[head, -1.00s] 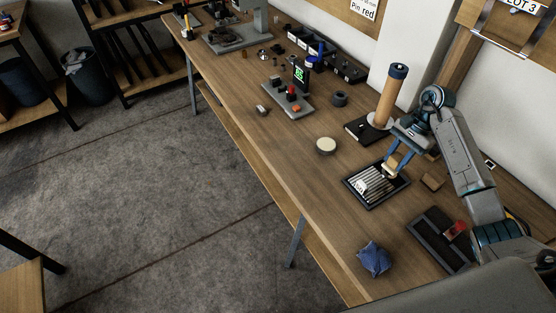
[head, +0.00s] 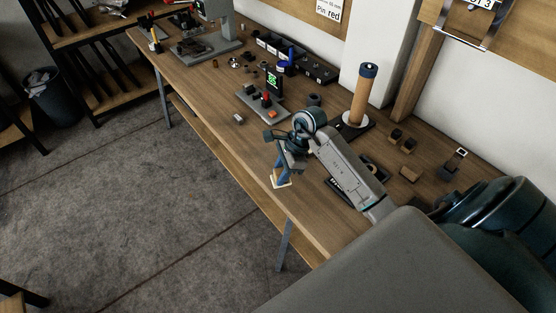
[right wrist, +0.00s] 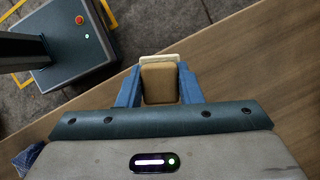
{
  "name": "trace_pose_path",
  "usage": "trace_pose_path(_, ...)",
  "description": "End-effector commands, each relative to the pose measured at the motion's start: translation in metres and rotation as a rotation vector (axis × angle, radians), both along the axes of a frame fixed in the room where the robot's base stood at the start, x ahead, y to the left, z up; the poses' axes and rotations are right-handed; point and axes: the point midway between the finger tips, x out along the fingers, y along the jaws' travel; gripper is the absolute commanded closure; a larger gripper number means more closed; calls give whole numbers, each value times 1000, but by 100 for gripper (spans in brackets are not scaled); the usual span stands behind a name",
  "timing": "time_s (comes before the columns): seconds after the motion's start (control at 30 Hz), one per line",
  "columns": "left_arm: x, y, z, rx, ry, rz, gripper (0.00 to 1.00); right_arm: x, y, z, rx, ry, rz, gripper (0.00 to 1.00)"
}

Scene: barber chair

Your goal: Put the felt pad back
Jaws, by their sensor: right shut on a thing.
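My right gripper (head: 282,171) has its blue fingers shut on the felt pad (head: 280,182), a tan block with a cream face. In the head view it is held near the front edge of the bench, beside my forearm. In the right wrist view the pad (right wrist: 158,84) sits between the two fingers (right wrist: 158,76), its cream strip at the far end. A dark tray (head: 345,190) lies on the bench, mostly hidden behind my arm. My left gripper is not in view.
The wooden bench (head: 225,95) has a small device with a green display (head: 272,82) and a tan roller on a dark base (head: 363,95). A blue cloth (right wrist: 27,160) shows in the wrist view.

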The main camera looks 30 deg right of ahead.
Motion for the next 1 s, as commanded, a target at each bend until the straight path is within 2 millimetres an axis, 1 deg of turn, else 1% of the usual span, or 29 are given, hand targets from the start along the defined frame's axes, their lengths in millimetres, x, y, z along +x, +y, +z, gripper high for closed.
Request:
trace_pose_path(0.03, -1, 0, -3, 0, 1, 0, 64, 14, -7, -2, 1, -1, -3, 93)
trace_pose_path(0.2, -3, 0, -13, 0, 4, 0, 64, 51, -28, -7, 0, -2, -2, 93)
trace_pose_path(0.3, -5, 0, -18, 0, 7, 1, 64, 67, -37, -9, 1, -1, 0, 93)
trace_pose_path(0.37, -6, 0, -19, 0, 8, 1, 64, 73, -40, -9, 0, -1, 0, 93)
trace_pose_path(0.53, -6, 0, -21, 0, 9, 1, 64, 78, -43, -13, 0, 0, 2, 93)
trace_pose_path(0.7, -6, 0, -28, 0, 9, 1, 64, 77, -43, -37, 2, 2, 2, 93)
trace_pose_path(0.77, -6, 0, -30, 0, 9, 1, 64, 78, -43, -43, 1, 1, 3, 93)
trace_pose_path(1.0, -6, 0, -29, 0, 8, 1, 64, 78, -43, -44, 0, -1, 3, 93)
